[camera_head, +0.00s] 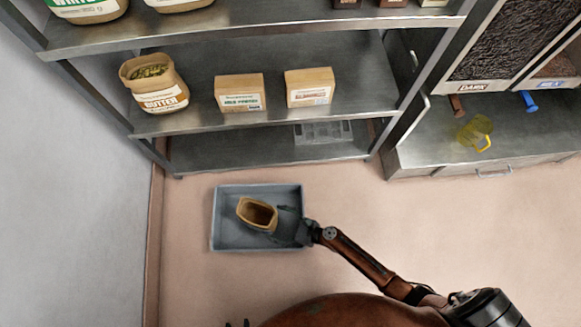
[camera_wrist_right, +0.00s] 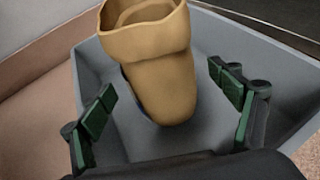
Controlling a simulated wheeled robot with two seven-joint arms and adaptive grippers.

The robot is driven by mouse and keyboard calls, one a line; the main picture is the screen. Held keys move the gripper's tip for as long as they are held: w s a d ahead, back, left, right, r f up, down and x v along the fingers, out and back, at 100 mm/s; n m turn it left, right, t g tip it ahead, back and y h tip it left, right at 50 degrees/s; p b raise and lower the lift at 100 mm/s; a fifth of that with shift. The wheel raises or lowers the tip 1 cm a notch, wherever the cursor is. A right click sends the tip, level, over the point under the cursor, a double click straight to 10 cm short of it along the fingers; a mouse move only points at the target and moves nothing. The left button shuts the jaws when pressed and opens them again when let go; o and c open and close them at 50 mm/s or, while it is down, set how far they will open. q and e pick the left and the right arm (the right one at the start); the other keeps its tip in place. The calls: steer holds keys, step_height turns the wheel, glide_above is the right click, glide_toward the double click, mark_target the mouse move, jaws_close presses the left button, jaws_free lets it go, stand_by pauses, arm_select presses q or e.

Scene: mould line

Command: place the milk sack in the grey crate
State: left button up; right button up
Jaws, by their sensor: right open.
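The grey crate (camera_head: 228,238) stands on the floor in front of the shelf. An open-topped tan sack (camera_head: 257,213) is inside it, its label hidden, so I cannot read whether it is the milk sack. In the right wrist view the sack (camera_wrist_right: 160,85) leans a little, with its base on or close to the floor of the crate (camera_wrist_right: 220,142). My right gripper (camera_head: 280,222) is open at the sack's right side. In the wrist view its fingers (camera_wrist_right: 170,108) are spread, with gaps on both sides of the sack. My left gripper (camera_head: 238,323) barely shows at the bottom edge.
The metal shelf (camera_head: 200,125) behind holds an open butter sack (camera_head: 155,85) and two cartons, a milk powder one (camera_head: 240,93) and another (camera_head: 310,88). A yellow jug (camera_head: 474,133) stands on the cabinet at right. The floor left of the crate is clear up to the wall.

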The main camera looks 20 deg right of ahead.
arm_select(q)
steer(key=shift+w+d+r+g+p, duration=0.15)
steer(key=shift+r+g+p, duration=0.25)
steer(key=shift+r, duration=0.25)
steer(key=shift+w+d+r+g+p, duration=0.15)
steer(key=shift+r+g+p, duration=0.15)
steer(key=shift+r+p, duration=0.25)
arm_select(e)
steer(key=v, duration=0.6)
arm_select(q)
steer(key=shift+s, duration=0.1)
arm_select(e)
steer(key=shift+s+d, duration=0.1)
steer(key=shift+d, duration=0.05)
steer(key=s+d+r+n+g+h, duration=0.1)
steer(key=s+d+n, duration=0.3)
steer(key=s+n, duration=0.4)
steer(key=s+d+r+n+g+h, duration=0.1)
steer(key=s+d+r+n+h, duration=0.2)
steer(key=s+n, duration=0.6)
steer(key=s+d+r+n+h, duration=0.2)
steer(key=s+d+n, duration=0.3)
steer(key=s+n, duration=0.3)
steer(key=r+n, duration=0.1)
steer(key=n, duration=0.1)
steer(key=shift+s+r+n+g+h, duration=0.25)
steer(key=shift+n+g+h, duration=0.05)
steer(key=shift+g+h, duration=0.1)
